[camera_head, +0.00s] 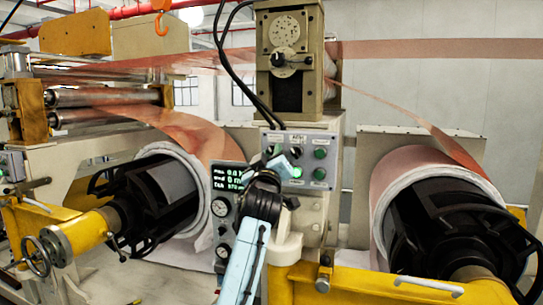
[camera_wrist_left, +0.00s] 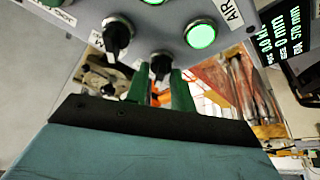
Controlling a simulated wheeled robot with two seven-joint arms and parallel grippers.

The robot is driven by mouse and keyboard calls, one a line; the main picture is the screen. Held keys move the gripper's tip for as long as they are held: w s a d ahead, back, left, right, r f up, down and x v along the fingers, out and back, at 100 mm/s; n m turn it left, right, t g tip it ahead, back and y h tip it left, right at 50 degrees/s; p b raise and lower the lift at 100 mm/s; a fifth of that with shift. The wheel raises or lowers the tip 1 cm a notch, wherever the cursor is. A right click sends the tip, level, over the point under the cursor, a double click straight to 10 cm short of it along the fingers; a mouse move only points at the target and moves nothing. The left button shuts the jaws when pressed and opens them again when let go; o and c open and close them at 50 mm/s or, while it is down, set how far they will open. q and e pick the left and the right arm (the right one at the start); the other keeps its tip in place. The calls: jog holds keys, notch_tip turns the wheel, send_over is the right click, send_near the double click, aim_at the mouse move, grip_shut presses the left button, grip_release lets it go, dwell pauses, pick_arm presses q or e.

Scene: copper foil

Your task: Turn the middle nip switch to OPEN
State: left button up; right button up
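The grey control panel (camera_head: 308,160) on the centre column carries black rotary switches and green buttons. In the left wrist view one black rotary switch (camera_wrist_left: 160,62) lies between the green fingertips of my left gripper (camera_wrist_left: 160,72). The fingers are apart, one on each side of its handle; whether they touch it I cannot tell. Another black switch (camera_wrist_left: 118,34) sits to its upper left. In the head view my left gripper (camera_head: 275,163) is at the panel's left part and hides some switches. The switch labels are too small or cut off to read fully. My right gripper is not in view.
A lit green button (camera_wrist_left: 202,34) sits right of the switches in the wrist view. A dark display (camera_head: 228,177) and gauges (camera_head: 221,208) are left of the panel. Black hoses (camera_head: 240,75) hang above. Large rolls (camera_head: 420,180) stand at both sides, with copper foil overhead.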

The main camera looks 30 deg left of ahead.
pick_arm(q)
jog(key=c, duration=0.3)
jog(key=shift+c, duration=0.2)
jog(key=shift+m, duration=0.3)
jog(key=m+h+p, duration=0.1)
jog(key=m, duration=0.1)
jog(key=m+t+h+p, duration=0.1)
jog(key=m, duration=0.1)
jog(key=shift+a+m+t+p, duration=0.1)
jog(key=shift+m+t+p, duration=0.2)
jog(key=shift+m+p, duration=0.1)
jog(key=m+h+p, duration=0.1)
jog(key=m+p, duration=0.1)
jog(key=m, duration=0.1)
jog(key=m+h+p, duration=0.1)
jog(key=m+h, duration=0.1)
jog(key=m, duration=0.1)
jog(key=shift+a+r+m+t+h+p, duration=0.1)
jog(key=shift+a+m+t+h+p, duration=0.05)
jog(key=shift+m+t+h+p, duration=0.2)
jog(key=shift+m+h+p, duration=1.35)
jog(key=shift+m+p, duration=0.3)
jog(key=shift+m, duration=1)
jog(key=o, duration=0.6)
